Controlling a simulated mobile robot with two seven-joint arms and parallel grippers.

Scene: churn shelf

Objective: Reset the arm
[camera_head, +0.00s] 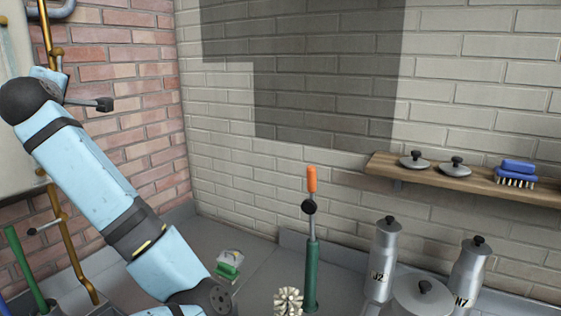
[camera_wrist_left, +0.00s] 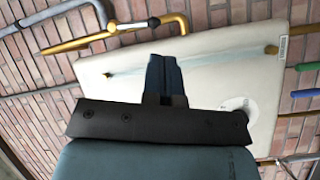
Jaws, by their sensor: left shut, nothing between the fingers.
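My left arm (camera_head: 95,185) is light blue with dark bands and reaches up and left across the head view. I cannot make out its gripper there. In the left wrist view my left gripper (camera_wrist_left: 164,62) is shut, its dark fingers together with nothing between them. It appears in front of a cream panel (camera_wrist_left: 215,70) on a brick wall; the gap to the panel is unclear. My right arm and gripper are out of view.
Brass pipes (camera_head: 66,240) run along the left brick wall. A green rod with an orange top (camera_head: 311,180) stands mid-picture. Canisters J2 (camera_head: 383,258) and N7 (camera_head: 468,268) stand at right. A wooden shelf (camera_head: 440,177) holds two lids and a blue brush (camera_head: 516,172).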

